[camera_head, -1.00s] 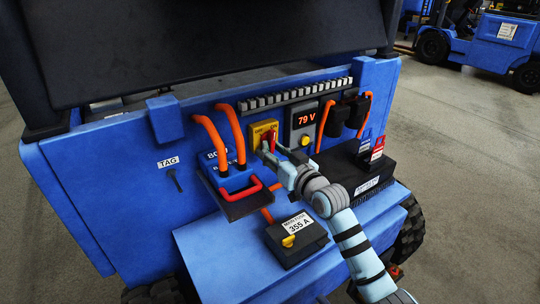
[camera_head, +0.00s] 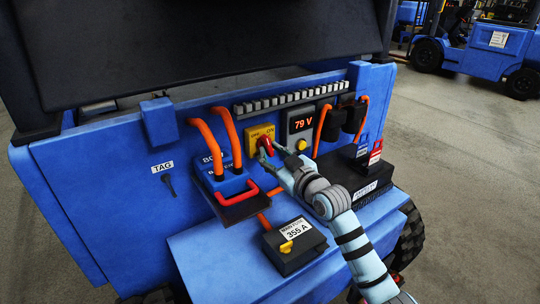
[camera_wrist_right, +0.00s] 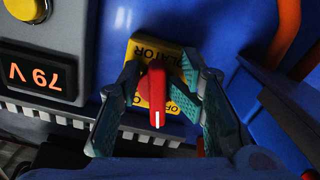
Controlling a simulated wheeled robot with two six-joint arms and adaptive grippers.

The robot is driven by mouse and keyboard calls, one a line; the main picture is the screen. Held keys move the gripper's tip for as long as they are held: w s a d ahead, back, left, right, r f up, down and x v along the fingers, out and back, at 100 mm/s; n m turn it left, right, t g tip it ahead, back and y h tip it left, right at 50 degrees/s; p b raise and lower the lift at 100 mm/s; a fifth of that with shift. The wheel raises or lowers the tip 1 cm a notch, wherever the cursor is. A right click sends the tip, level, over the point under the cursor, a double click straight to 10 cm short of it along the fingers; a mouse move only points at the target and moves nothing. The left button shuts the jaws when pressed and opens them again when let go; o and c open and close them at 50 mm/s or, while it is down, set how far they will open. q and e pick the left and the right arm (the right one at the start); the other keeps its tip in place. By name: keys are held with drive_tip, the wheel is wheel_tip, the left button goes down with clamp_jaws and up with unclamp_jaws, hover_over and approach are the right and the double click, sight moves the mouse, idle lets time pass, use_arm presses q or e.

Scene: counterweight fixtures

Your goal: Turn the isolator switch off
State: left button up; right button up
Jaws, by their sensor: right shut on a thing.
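The isolator switch is a yellow plate (camera_head: 254,131) with a red handle (camera_head: 265,143) on the blue panel, with OFF at the plate's left and ON at its right. My right gripper (camera_head: 270,150) has its fingers on either side of the handle, shut on it. In the right wrist view the red handle (camera_wrist_right: 156,92) with a white line at its tip stands between the fingers of the right gripper (camera_wrist_right: 160,100), pointing down in that picture. Part of the plate is behind the fingers. My left gripper is not in view.
A display (camera_head: 303,123) reading 79 V is right of the switch. Orange cables and a blue connector with a red handle (camera_head: 236,192) are on the left. A black box (camera_head: 293,245) marked 355 A sits below. A black ledge (camera_head: 357,182) is at the right.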

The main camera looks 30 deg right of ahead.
drive_tip(key=n, duration=0.1)
drive_tip(key=n+b, duration=0.1)
drive_tip(key=shift+w+d+r+n, duration=0.1)
drive_tip(key=shift+d+r+n, duration=0.2)
drive_tip(key=shift+d+r, duration=0.05)
drive_tip(key=shift+r+n, duration=0.15)
drive_tip(key=shift+n, duration=0.35)
drive_tip(key=shift+o, duration=0.3)
drive_tip(key=shift+d, duration=0.1)
drive_tip(key=shift+d+r+n, duration=0.1)
drive_tip(key=shift+n, duration=1)
drive_tip(key=o, duration=0.8)
drive_tip(key=shift+c, duration=0.2)
drive_tip(key=shift+w+f, duration=0.15)
drive_tip(key=shift+f, duration=0.05)
drive_tip(key=shift+f, duration=0.1)
